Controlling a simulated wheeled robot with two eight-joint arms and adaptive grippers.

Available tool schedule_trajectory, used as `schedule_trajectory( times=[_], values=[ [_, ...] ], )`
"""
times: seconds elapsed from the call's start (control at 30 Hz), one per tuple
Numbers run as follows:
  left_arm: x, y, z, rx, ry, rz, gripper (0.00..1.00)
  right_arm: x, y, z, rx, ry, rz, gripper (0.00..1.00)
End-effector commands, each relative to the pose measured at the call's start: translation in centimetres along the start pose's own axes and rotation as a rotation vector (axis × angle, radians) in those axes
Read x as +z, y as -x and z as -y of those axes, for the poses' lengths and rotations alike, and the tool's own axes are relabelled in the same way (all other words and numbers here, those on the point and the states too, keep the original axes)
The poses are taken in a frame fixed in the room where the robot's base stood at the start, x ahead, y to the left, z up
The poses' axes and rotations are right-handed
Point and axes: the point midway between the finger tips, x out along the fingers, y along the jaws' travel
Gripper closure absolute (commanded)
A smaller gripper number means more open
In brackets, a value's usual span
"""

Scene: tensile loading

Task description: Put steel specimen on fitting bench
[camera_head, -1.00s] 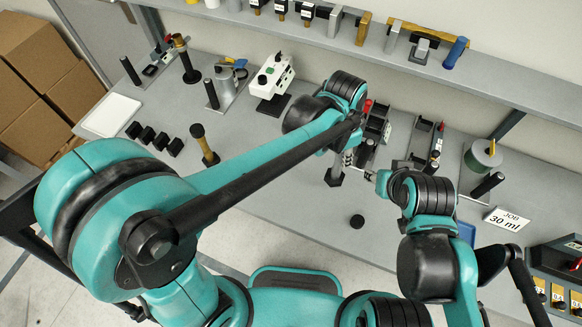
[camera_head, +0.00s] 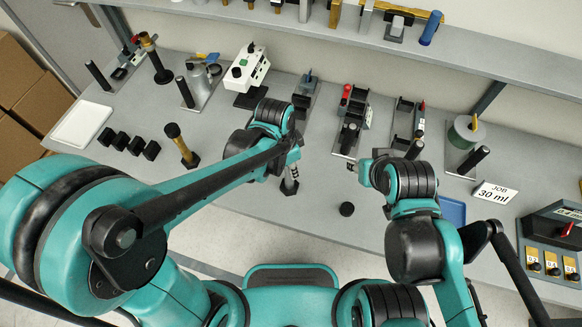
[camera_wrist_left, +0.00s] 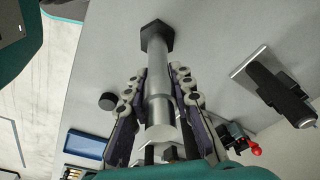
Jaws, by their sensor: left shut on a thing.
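The steel specimen (camera_wrist_left: 157,80) is a silver stepped cylinder with a dark hexagonal end. In the left wrist view it lies between the two fingers of my left gripper (camera_wrist_left: 152,108), which is shut on it. In the head view, the specimen (camera_head: 290,178) hangs below my left gripper (camera_head: 292,158), with its black hexagonal end down. I cannot tell whether that end touches the grey bench (camera_head: 240,205). My right gripper (camera_head: 364,174) is over the bench at right of centre. Its fingers are too small and hidden to judge.
A fixture with a red knob (camera_head: 350,120) stands right of the left gripper. A brass piece with a black base (camera_head: 181,145) stands to the left. A black puck (camera_head: 346,209) lies in front. A "JOB 30 ml" sign (camera_head: 495,192) stands right.

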Motion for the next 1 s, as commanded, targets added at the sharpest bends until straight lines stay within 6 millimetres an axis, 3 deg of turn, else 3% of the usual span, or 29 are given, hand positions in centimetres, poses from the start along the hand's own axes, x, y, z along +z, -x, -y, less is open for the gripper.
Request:
schedule_trajectory(
  times=[0.3, 0.33, 0.4, 0.77, 1.0],
  values=[
    [0.0, -0.3, 0.0, 0.0, 0.0, 0.0, 1.0, 0.2, -0.2, 0.0, 0.0, 0.0, 0.0, 0.6],
    [0.0, -0.2, 0.0, 0.0, 0.0, 0.0, 0.7, 0.1, -0.2, 0.0, 0.0, 0.0, 0.0, 0.6],
    [0.0, -0.2, 0.0, 0.0, 0.0, 0.0, 0.57, 0.1, -0.1, 0.0, 0.0, 0.0, 0.0, 0.6],
    [-0.1, 0.3, 0.0, 0.0, 0.0, 0.0, 0.57, -0.2, 0.2, 0.0, 0.0, 0.0, 0.0, 0.6],
    [-0.1, 4.7, 0.0, 0.0, 0.0, 0.0, 0.57, -1.0, 1.4, 0.0, 0.0, 0.0, 0.0, 0.6]
  ],
)
